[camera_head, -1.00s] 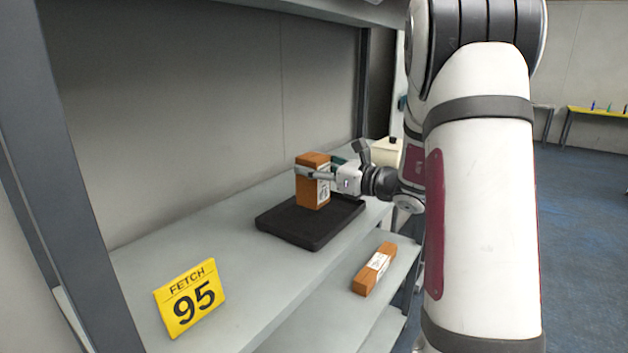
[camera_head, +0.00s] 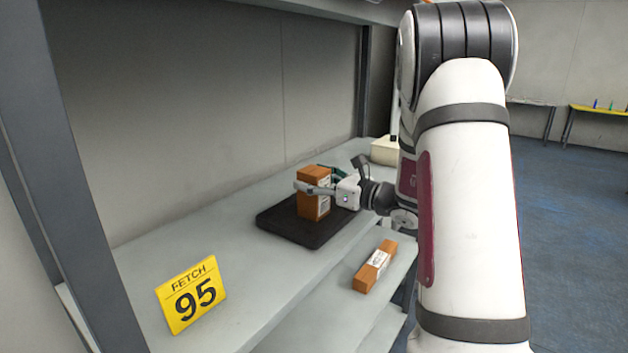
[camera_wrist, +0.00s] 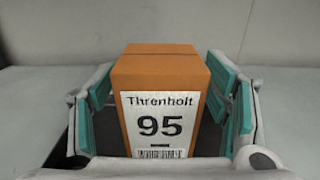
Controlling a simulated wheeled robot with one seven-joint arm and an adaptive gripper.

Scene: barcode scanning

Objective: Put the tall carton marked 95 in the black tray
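The tall orange-brown carton (camera_head: 313,204) stands upright in the black tray (camera_head: 283,228) on the shelf. In the wrist view the carton (camera_wrist: 160,72) shows a white label reading "Threnholt 95" with a barcode below. My gripper (camera_head: 316,184) is around the carton, one finger on each side. In the wrist view my gripper (camera_wrist: 163,95) is open, with its teal pads splayed and dark gaps beside the carton's lower sides. The carton's base is partly hidden by the gripper in the wrist view.
A yellow sign reading "FETCH 95" (camera_head: 191,295) stands at the shelf's near left. Another orange-brown carton (camera_head: 375,267) lies on a lower ledge to the right. A pale container (camera_head: 384,151) is behind my wrist. The shelf (camera_head: 243,282) is bare between sign and tray.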

